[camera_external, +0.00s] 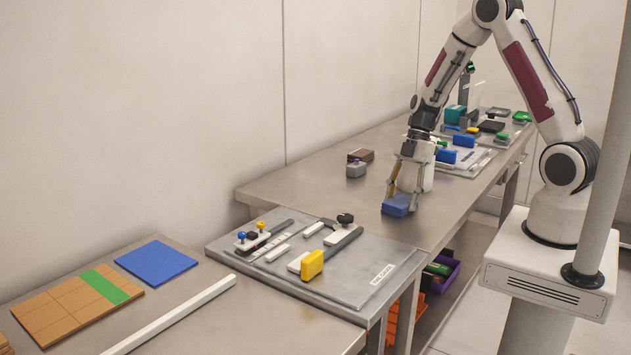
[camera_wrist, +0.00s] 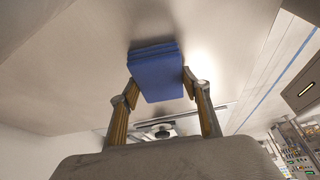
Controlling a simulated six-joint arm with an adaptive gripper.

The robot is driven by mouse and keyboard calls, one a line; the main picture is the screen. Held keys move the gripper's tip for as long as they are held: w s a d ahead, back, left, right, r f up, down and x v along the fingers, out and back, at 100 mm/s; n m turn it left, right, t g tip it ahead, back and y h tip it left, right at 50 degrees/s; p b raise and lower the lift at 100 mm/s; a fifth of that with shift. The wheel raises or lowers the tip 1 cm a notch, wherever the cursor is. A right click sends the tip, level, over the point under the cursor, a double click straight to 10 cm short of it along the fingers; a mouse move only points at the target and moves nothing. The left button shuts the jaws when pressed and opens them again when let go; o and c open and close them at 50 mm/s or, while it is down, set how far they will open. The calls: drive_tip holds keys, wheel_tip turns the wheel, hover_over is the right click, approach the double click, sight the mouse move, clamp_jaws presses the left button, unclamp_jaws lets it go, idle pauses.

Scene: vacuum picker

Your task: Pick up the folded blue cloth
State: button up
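The folded blue cloth (camera_external: 397,205) is a thick, layered block on the grey worktable, near its front edge. Whether it rests on the surface or is just clear of it, I cannot tell. My gripper (camera_external: 402,195) points down at the cloth, one finger on each side. In the wrist view the cloth (camera_wrist: 157,75) lies between the fingertips of my gripper (camera_wrist: 160,88). Both tips are at or very near its side edges. Whether they press on it, I cannot tell.
A grey tray (camera_external: 375,290) with tools and a yellow block (camera_external: 312,265) stands in front. A flat blue square (camera_external: 156,262) lies further left. A small grey block (camera_external: 356,169) and a brown stack (camera_external: 361,155) sit behind my gripper. Several coloured items crowd the far end.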

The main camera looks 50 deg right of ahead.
sight(401, 199)
drive_tip(key=c, duration=0.3)
drive_tip(key=shift+r, duration=0.15)
drive_tip(key=shift+r, duration=5.15)
